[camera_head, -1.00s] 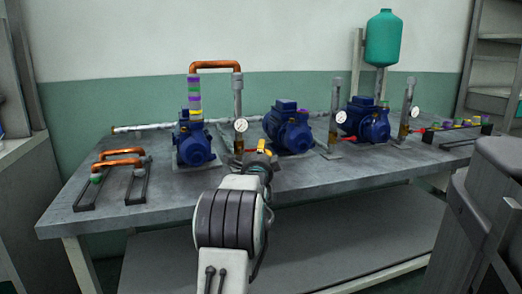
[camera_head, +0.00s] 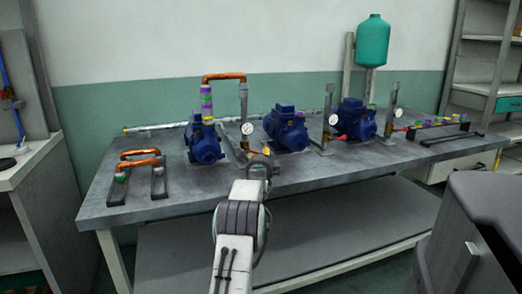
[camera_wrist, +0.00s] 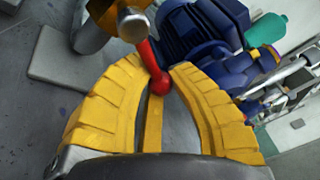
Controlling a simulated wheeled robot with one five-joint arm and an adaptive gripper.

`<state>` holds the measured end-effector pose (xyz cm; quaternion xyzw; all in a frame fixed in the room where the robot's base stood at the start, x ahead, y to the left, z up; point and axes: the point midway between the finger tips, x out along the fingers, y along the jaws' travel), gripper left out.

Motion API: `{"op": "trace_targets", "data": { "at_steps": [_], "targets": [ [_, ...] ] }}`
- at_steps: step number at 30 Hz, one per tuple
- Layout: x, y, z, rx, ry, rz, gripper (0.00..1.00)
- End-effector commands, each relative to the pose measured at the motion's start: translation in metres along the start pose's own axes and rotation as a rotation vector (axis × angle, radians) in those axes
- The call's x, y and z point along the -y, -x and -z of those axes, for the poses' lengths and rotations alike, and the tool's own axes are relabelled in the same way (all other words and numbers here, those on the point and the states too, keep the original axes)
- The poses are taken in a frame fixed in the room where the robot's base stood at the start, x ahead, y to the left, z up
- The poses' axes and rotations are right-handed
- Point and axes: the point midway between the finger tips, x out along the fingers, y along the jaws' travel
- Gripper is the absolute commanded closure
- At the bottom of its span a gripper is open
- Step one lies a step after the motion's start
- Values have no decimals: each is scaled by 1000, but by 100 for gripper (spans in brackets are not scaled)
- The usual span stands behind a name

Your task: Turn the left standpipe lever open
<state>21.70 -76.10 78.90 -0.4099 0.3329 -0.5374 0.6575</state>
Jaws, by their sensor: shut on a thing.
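The left standpipe (camera_head: 243,104) rises from the bench beside the left blue pump, with a round white gauge (camera_head: 247,128) on it. In the wrist view its red lever (camera_wrist: 151,62) runs from a brass valve body (camera_wrist: 96,28) with a grey stub to a round red knob. My gripper (camera_wrist: 160,76) has yellow ribbed fingers, shut on the red lever at its knob end.
Blue pumps (camera_head: 286,128) stand along the bench (camera_head: 180,205). Two more standpipes (camera_head: 327,117) with red levers are to the right. A green tank (camera_head: 372,42) stands behind. The bench's front strip is mostly clear.

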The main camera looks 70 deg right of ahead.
Motion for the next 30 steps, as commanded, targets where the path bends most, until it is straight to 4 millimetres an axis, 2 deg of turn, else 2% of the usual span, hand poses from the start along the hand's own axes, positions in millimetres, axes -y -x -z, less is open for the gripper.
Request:
{"op": "trace_targets", "data": {
  "at_steps": [1, 10, 11, 20, 30],
  "targets": [
    [8, 0, 0, 1, -12, 11, 100],
    [7, 1, 1, -1, -19, 9, 100],
    [7, 1, 1, -1, -19, 9, 81],
    [3, 0, 1, -2, -17, 1, 55],
    [0, 0, 0, 1, 0, 3, 55]
  ]
}}
